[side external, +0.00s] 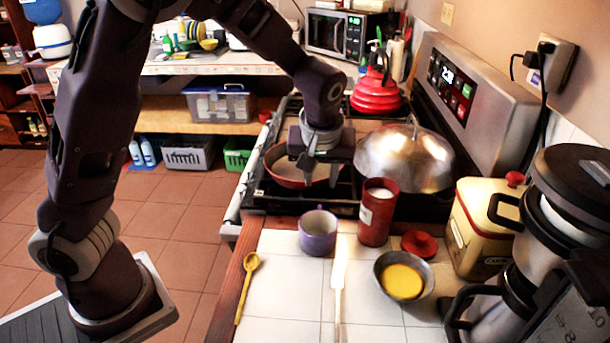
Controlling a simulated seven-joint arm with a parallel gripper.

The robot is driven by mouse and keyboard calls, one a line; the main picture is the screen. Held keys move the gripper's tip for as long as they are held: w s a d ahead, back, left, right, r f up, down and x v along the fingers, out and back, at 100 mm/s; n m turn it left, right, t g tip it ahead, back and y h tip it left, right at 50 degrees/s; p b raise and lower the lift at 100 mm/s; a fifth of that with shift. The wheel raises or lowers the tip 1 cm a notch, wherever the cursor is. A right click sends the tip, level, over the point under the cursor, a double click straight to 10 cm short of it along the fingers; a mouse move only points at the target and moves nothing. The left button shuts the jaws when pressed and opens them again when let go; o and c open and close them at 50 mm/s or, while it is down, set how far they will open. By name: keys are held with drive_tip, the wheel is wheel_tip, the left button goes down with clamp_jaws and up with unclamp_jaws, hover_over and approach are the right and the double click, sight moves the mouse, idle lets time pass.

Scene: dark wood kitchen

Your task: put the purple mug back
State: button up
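The purple mug (318,233) stands upright on the white tiled counter (275,305), near the counter's far edge by the stove. Its open top faces up. My gripper (318,172) is above and behind the mug in the picture, over the stove and in front of the red pan (278,170). It points down and appears apart from the mug. Its fingers are small and dark here, and I cannot tell how far apart they are. I see nothing held in it.
A red canister (377,213) stands right of the mug, with a red lid (419,244) nearby. A bowl of yellow contents (402,281), a white spatula (340,275) and a yellow spoon (246,285) lie nearer. A domed lid (404,158) and red kettle (376,92) are on the stove.

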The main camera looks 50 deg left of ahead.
drive_tip(key=s+d+r+m+t+h, duration=0.1)
drive_tip(key=s+r+m, duration=0.3)
drive_tip(key=s, duration=0.9)
drive_tip(key=s+r+m+t+h, duration=0.1)
drive_tip(key=s+r+m, duration=0.4)
drive_tip(key=s, duration=0.8)
drive_tip(key=shift+d+r+h, duration=0.35)
drive_tip(key=shift+r+h, duration=0.25)
drive_tip(key=shift+r, duration=0.35)
